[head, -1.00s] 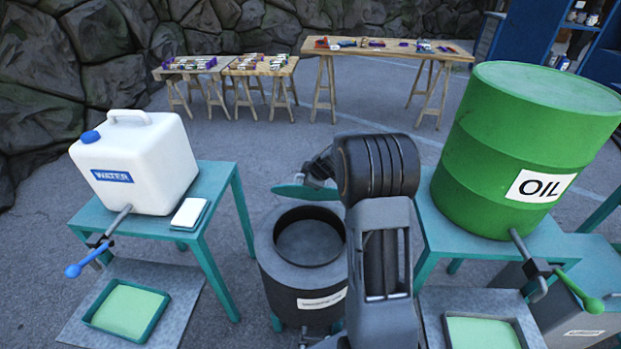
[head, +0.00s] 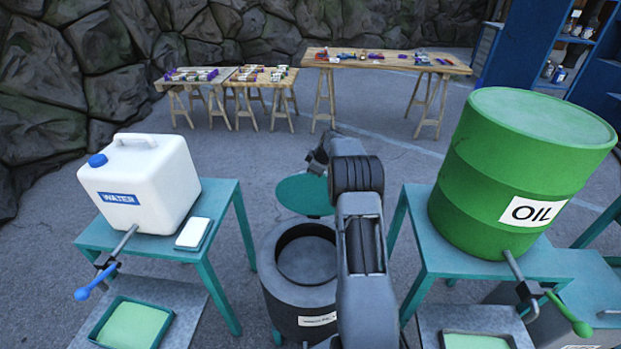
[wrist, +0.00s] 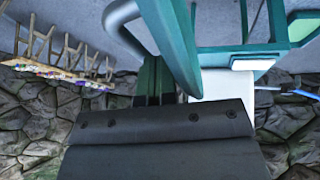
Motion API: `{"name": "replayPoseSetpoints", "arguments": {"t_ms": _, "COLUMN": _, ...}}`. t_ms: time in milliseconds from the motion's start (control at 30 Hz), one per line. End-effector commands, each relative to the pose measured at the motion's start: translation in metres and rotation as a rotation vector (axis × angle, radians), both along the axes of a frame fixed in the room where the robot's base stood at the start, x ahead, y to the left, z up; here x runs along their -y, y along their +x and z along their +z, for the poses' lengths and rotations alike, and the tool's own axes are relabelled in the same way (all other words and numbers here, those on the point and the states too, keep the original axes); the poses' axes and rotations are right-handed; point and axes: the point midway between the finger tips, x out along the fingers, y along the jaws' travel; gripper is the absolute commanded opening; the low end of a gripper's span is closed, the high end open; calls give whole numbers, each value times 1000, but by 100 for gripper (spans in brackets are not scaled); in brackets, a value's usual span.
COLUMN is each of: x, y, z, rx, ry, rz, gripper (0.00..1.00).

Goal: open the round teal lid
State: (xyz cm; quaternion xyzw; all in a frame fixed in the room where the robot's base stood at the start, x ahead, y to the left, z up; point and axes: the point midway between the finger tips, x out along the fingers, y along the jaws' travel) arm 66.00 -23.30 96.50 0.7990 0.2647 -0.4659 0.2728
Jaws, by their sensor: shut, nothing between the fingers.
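The round teal lid (head: 306,195) stands raised behind the open mouth of a dark grey drum (head: 285,290), with its broad face toward the head camera. In the wrist view the lid (wrist: 172,45) shows nearly edge-on, with a grey curved handle (wrist: 118,22) beside it. My gripper (head: 318,160) is by the lid's upper edge in the head view, partly hidden by my arm. In the wrist view its fingers (wrist: 157,82) are together, close to the lid and holding nothing. I cannot tell whether they touch the lid.
A teal table with a white water container (head: 145,185) and a small white-topped tray (head: 193,233) stands left of the drum. A green oil barrel (head: 520,170) stands on a table (head: 425,245) at right. Trestle tables (head: 385,62) are far behind, with open floor between.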

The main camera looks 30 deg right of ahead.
Motion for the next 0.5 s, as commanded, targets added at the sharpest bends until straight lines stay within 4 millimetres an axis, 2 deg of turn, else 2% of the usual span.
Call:
{"name": "replayPoseSetpoints", "arguments": {"t_ms": 200, "x": 18, "y": 13, "z": 2, "rx": 2, "ry": -1, "rz": -10, "gripper": 0}}
{"name": "replayPoseSetpoints", "arguments": {"t_ms": 500, "x": 28, "y": 21, "z": 3, "rx": 3, "ry": -2, "rz": -16, "gripper": 0}}
